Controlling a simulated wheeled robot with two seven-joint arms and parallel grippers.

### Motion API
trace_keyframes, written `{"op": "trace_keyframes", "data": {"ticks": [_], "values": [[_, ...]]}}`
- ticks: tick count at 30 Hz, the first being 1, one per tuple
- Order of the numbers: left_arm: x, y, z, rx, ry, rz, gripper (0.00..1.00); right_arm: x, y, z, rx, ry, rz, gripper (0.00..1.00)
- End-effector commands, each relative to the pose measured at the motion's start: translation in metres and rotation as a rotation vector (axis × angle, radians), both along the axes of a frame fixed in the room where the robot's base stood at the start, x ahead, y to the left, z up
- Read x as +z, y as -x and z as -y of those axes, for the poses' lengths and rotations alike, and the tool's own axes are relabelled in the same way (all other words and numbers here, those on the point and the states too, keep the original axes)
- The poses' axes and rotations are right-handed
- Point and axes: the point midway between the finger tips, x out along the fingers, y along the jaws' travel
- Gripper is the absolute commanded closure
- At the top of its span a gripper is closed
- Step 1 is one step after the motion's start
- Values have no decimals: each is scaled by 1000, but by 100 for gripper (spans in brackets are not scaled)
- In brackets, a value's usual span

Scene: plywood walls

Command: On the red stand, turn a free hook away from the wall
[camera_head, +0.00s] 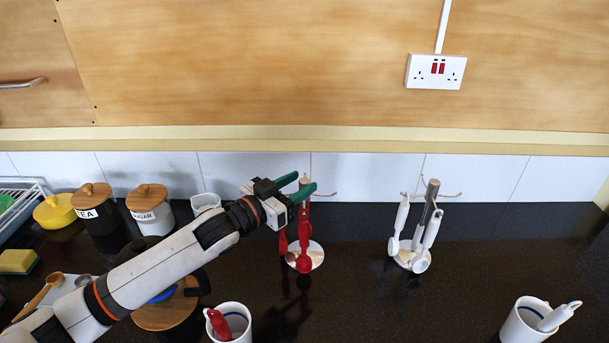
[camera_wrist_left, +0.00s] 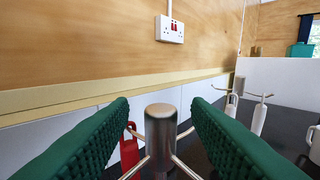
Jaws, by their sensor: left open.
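The red stand (camera_head: 318,254) is a steel post on a round base, with red utensils (camera_head: 304,232) hanging on it. In the left wrist view its post top (camera_wrist_left: 160,128) stands between my green fingers. Thin hooks stick out from the post. One at back left carries a red utensil (camera_wrist_left: 129,153); the back-right hook (camera_wrist_left: 186,132) looks empty. Two near hooks run towards the camera, and their ends are out of frame. My left gripper (camera_head: 306,187) is open at the post's top, with a finger on either side. My right gripper is not in view.
A second stand (camera_head: 432,186) with white utensils stands to the right. Mugs (camera_head: 234,310) (camera_head: 520,326) stand at the front. Canisters (camera_head: 150,212) and a wooden board (camera_head: 160,315) are at left. The tiled wall (camera_head: 365,178) is close behind the stands.

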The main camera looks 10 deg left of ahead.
Motion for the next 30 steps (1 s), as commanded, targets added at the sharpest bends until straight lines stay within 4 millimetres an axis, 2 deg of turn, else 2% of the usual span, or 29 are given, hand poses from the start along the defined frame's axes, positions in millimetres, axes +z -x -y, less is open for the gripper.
{"op": "trace_keyframes", "data": {"ticks": [6,15,16,24,30], "values": [[1,-18,12,0,1,1,56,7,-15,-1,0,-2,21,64],[-1,-20,13,0,-1,1,56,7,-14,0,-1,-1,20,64],[-1,-20,13,0,-1,1,58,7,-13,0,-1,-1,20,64],[-1,-20,13,1,-1,1,100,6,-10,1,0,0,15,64],[-1,-20,12,0,-1,0,100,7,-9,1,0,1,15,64]]}}
